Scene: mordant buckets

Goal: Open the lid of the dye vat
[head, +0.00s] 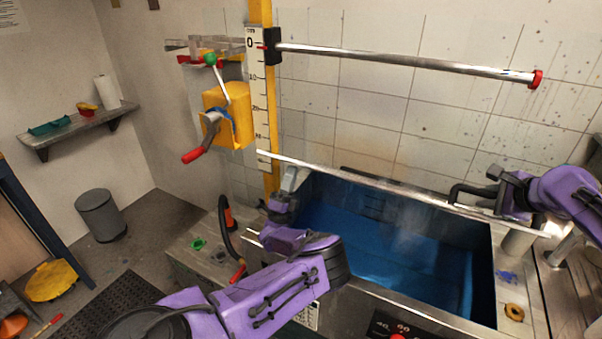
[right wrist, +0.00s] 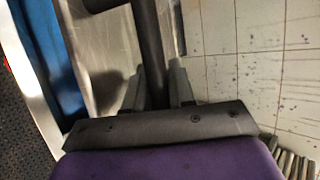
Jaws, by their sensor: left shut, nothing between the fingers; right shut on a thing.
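The dye vat (head: 408,311) is a steel tank with an open, deep blue inside, in the middle and right of the head view. Its steel lid (head: 360,182) shows nearly edge-on as a long thin strip raised over the vat, so blue liquid shows below it. My right gripper (head: 495,181) is shut on the lid's black handle (head: 463,190); in the right wrist view the dark handle bar (right wrist: 148,40) runs between the fingers. My left gripper (head: 289,184) is shut and empty by the vat's left back corner. The lid's face is mostly hidden in the head view.
A steel rail (head: 410,61) with a red end sticks out above the vat from a yellow post with a scale (head: 257,100). A yellow crank box (head: 225,115) with a red handle is left of it. A bin (head: 100,214) stands on the floor at left.

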